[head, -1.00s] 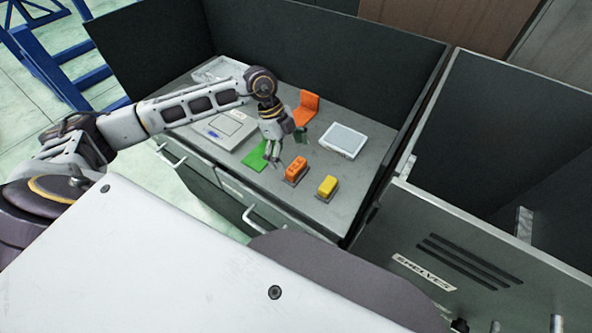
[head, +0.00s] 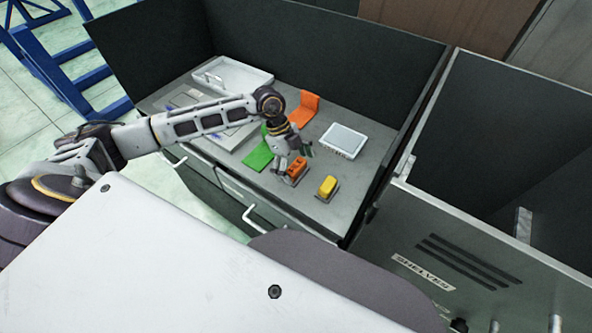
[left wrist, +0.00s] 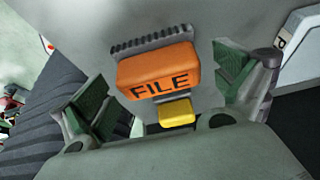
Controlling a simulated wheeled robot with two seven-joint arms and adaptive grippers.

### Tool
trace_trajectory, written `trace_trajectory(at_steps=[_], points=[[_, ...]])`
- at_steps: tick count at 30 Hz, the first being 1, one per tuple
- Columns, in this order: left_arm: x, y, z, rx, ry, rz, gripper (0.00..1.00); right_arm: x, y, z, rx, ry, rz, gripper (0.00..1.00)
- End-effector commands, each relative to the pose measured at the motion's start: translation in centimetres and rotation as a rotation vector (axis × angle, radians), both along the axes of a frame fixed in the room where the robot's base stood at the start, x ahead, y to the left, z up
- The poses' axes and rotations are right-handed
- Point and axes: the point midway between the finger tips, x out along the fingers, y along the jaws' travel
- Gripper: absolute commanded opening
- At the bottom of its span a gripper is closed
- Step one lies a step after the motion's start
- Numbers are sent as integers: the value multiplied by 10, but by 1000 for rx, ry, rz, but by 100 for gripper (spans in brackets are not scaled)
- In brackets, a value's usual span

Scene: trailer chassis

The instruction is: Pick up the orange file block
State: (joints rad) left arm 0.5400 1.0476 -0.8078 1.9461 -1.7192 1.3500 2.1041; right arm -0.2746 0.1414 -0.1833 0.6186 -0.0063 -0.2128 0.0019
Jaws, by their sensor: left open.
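The orange file block (head: 297,167) sits on a dark base on the grey desk top, near its front edge. In the left wrist view the orange block (left wrist: 158,75) shows the word FILE and lies between the two spread fingers. My left gripper (head: 290,172) is open right at the block in the head view, partly covering its left side. My right gripper is not in view.
A yellow block (head: 328,186) stands just right of the orange one. A green stand (head: 257,156), an orange stand (head: 304,108), a white-screened device (head: 343,141) and a pale tray (head: 232,75) are around. Dark panels (head: 320,55) wall the desk's back.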

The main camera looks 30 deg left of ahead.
Motion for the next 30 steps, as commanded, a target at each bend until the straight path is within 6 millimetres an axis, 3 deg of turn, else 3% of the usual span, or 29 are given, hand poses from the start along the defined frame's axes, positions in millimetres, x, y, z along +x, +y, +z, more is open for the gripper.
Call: trace_trajectory(at_steps=[13,25,30], points=[[0,0,0,0,0,0,98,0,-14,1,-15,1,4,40],[0,0,0,0,0,0,47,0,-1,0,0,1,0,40],[0,0,0,0,0,0,45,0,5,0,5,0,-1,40]])
